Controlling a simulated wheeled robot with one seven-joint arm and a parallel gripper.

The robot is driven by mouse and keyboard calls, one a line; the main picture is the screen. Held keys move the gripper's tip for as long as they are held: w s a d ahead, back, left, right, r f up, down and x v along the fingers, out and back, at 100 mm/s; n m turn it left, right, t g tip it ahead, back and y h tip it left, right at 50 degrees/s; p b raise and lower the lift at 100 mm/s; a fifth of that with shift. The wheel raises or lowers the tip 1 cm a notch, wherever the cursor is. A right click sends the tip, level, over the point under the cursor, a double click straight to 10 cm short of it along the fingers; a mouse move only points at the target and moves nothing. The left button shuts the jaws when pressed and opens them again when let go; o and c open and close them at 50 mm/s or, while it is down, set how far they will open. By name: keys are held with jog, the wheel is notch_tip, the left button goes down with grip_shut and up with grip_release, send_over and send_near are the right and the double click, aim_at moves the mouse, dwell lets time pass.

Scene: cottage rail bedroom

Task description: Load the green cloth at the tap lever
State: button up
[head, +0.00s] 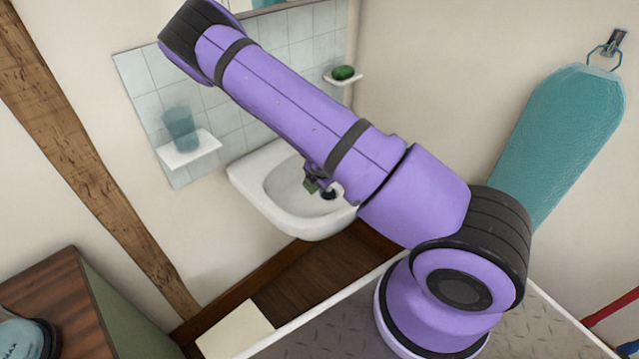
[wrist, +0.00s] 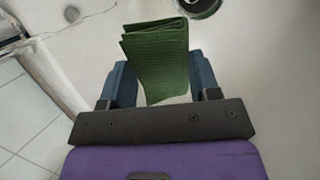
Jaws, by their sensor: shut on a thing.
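The green cloth (wrist: 158,60) is a folded, ribbed piece. It sits between the two blue fingers of my gripper (wrist: 162,76), which is shut on it. In the head view the cloth (head: 311,186) shows as a small dark green patch over the white basin (head: 262,186). My gripper is mostly hidden behind my purple arm there. In the wrist view the cloth is above the basin, with the dark round drain (wrist: 200,6) near the top edge. I cannot make out the tap lever clearly in either view; my arm covers part of the basin's back.
A shelf (head: 192,152) with a blue-green tumbler (head: 181,128) is on the tiles left of the basin. A small dish (head: 341,79) holds a green soap (head: 343,72). A teal board (head: 565,130) hangs at right. A wooden cabinet (head: 45,290) stands at lower left.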

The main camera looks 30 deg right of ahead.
jog(key=shift+w+d+f, duration=0.15)
jog(key=shift+w+d, duration=0.05)
jog(key=shift+w, duration=0.55)
jog(key=shift+w+d+f, duration=0.2)
jog(key=shift+w, duration=0.6)
jog(key=shift+w+d+f, duration=0.15)
jog(key=shift+w+d, duration=0.05)
jog(key=shift+w, duration=0.55)
jog(key=shift+s+a, duration=0.35)
jog(key=shift+s, duration=0.95)
jog(key=shift+s+a, duration=0.3)
jog(key=shift+s, duration=1)
jog(key=shift+s+a, duration=0.35)
jog(key=shift+s, duration=0.95)
jog(key=s+a+r, duration=0.1)
jog(key=s+r, duration=0.3)
jog(key=shift+s+a, duration=0.15)
jog(key=shift+s, duration=0.25)
jog(key=shift+r, duration=0.15)
